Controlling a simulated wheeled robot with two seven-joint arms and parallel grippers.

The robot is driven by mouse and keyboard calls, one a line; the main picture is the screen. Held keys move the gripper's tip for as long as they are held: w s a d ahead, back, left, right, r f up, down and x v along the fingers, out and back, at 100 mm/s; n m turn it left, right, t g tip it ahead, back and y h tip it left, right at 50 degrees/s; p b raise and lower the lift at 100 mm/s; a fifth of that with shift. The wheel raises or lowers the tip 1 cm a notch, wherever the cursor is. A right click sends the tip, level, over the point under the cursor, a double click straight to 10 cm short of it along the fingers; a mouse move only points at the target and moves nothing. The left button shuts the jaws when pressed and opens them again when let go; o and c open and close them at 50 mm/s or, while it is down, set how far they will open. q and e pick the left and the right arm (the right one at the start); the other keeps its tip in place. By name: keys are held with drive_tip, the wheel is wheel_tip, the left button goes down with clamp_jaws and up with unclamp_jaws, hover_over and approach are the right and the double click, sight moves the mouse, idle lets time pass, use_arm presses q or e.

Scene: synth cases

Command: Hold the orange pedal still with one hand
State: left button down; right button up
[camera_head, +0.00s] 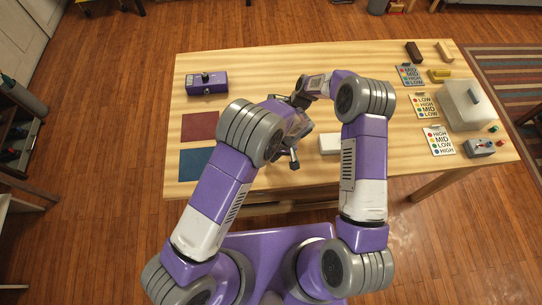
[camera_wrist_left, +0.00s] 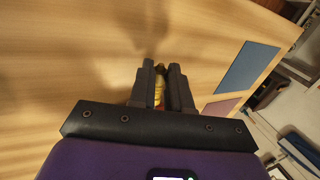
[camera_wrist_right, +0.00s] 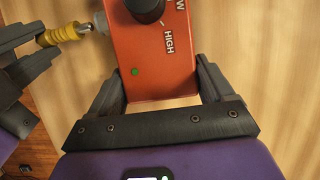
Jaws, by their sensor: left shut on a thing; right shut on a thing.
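The orange pedal (camera_wrist_right: 160,50) shows in the right wrist view, with a dark knob, a green dot and the word HIGH. My right gripper (camera_wrist_right: 152,85) is shut on its lower end, a finger on each side. My left gripper (camera_wrist_left: 160,75) is shut on a yellow plug (camera_wrist_left: 159,92). In the head view my arms hide the orange pedal.
A purple pedal (camera_head: 207,83), a red mat (camera_head: 199,126) and a blue mat (camera_head: 196,163) lie at the table's left. A white block (camera_head: 330,144) is near the front edge. Label cards (camera_head: 424,106), a pale box (camera_head: 466,105) and a switch box (camera_head: 480,148) stand at right.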

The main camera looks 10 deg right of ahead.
use_arm(q)
drive_tip(key=shift+w, duration=1.1)
drive_tip(key=c, duration=1)
unclamp_jaws()
drive_tip(key=shift+r, duration=0.1)
wheel_tip(320, 180, up, 10)
use_arm(e)
drive_tip(key=o, duration=1)
drive_tip(key=shift+o, duration=0.2)
drive_tip(key=shift+r, duration=0.1)
